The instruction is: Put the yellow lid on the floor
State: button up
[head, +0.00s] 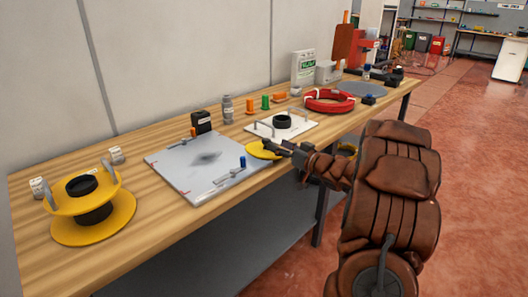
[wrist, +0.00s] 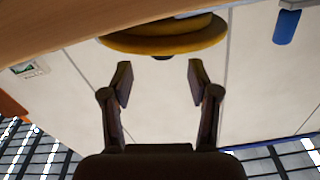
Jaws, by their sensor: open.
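The yellow lid (head: 258,150) is a flat round disc at the front edge of the workbench, just right of the grey plate. My gripper (head: 274,147) is at its right side, and its dark fingers overlap part of the lid in the head view. In the wrist view the lid (wrist: 165,42) lies beyond the fingertips, near the top of the picture. My gripper (wrist: 160,80) is open there, with nothing between its fingers. Whether a finger touches the lid, I cannot tell.
A yellow spool holder (head: 92,222) stands at the bench's left end. The grey plate (head: 200,172) bears a blue piece (head: 242,162). A white tray (head: 300,130) with a black ring and a red coil (head: 328,101) are farther back. The red floor (head: 470,190) is clear on the right.

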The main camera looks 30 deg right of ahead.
aim_at(267, 139)
jog(key=shift+b+x, duration=0.3)
jog(key=shift+x, duration=2.7)
jog(key=shift+a+f, duration=0.1)
jog(key=shift+a, duration=0.1)
jog(key=shift+s, duration=0.1)
grip_shut()
